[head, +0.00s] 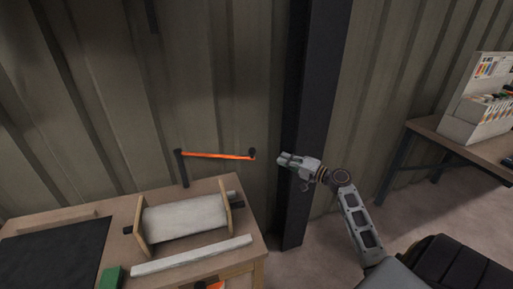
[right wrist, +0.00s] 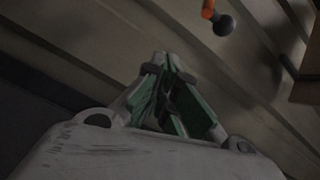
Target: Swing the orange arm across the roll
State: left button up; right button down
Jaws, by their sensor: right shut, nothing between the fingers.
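The orange arm (head: 215,155) is a thin bar fixed at its left end to a dark upright post (head: 182,170) at the back of the bench. It points right, past the bench's right edge, with a black knob (head: 252,153) at its free end. The white roll (head: 185,218) lies in a wooden stand in front of it. My right gripper (head: 282,160) is shut and empty, a little right of the knob and apart from it. In the right wrist view the knob (right wrist: 223,24) shows at the top, beyond the closed fingers (right wrist: 168,95). My left gripper is not in view.
The wooden bench (head: 225,262) also carries a dark mat (head: 55,255), a pale strip (head: 190,255) and a green block (head: 110,277). A dark steel column (head: 302,215) stands behind my right gripper. Another table (head: 430,128) with a rack (head: 480,110) is at the right.

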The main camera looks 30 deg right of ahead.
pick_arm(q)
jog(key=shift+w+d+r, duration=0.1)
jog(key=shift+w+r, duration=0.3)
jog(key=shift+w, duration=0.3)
pick_arm(e)
notch_tip(320, 180, up, 6)
jog(key=t+y, duration=0.1)
jog(key=shift+s+a+r+n, duration=0.2)
jog(key=shift+s+a+n, duration=0.05)
jog(key=shift+n, duration=0.15)
jog(key=shift+w+a, duration=0.1)
jog(key=shift+w, duration=0.05)
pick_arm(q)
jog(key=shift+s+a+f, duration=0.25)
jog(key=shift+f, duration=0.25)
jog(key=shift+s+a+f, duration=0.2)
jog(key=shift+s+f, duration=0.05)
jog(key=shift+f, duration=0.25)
pick_arm(e)
jog(key=w+a, duration=0.6)
jog(key=shift+w+a+f, duration=0.15)
jog(key=shift+a, duration=0.15)
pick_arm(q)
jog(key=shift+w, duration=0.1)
pick_arm(e)
jog(key=shift+a, duration=0.1)
